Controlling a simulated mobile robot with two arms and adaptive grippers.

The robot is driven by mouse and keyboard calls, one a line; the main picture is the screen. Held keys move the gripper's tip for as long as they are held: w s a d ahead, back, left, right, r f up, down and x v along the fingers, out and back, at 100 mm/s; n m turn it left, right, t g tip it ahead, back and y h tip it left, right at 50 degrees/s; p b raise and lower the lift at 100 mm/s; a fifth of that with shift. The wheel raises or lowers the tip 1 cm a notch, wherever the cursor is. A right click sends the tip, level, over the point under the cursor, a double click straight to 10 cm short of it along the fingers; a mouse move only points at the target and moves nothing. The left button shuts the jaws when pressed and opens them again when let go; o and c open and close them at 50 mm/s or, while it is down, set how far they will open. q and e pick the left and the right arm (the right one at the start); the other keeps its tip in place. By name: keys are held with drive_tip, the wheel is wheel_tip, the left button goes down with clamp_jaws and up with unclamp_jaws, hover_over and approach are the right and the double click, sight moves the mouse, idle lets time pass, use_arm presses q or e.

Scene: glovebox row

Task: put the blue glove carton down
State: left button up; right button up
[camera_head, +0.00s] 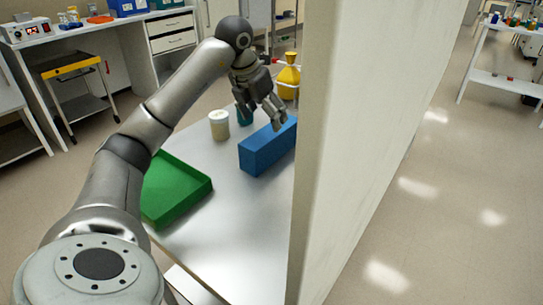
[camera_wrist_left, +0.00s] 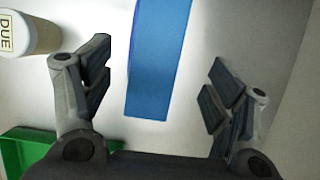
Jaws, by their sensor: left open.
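The blue glove carton (camera_head: 264,150) is a long blue box lying on the grey-white table (camera_head: 235,220), close to the pale wall. My left gripper (camera_head: 268,112) is open and empty near the far side of the carton in the head view. In the left wrist view the carton (camera_wrist_left: 155,70) shows between the two spread fingers of the gripper (camera_wrist_left: 160,88), with a gap on both sides. Its far end runs out of that view at the top. My right gripper is in neither view.
A green tray (camera_head: 200,195) stands at the table's near left. The pale wall (camera_head: 355,130) closes off the right side. Bare table lies in front of the carton.

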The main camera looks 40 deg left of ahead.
sight(270, 132)
use_arm(q)
drive_tip(key=shift+f, duration=0.2)
drive_tip(key=shift+w+f, duration=0.1)
drive_tip(key=shift+f, duration=0.25)
drive_tip(key=b+x, duration=0.1)
drive_tip(key=x, duration=0.3)
drive_tip(key=shift+w+f, duration=0.15)
drive_tip(key=shift+b+x, duration=0.55)
drive_tip(key=shift+x, duration=2.1)
drive_tip(key=shift+a, duration=0.15)
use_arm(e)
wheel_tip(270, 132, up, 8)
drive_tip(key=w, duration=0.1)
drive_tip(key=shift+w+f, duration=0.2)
use_arm(q)
drive_tip(key=shift+c, duration=0.3)
drive_tip(key=c, duration=1.5)
drive_tip(key=shift+r, duration=0.2)
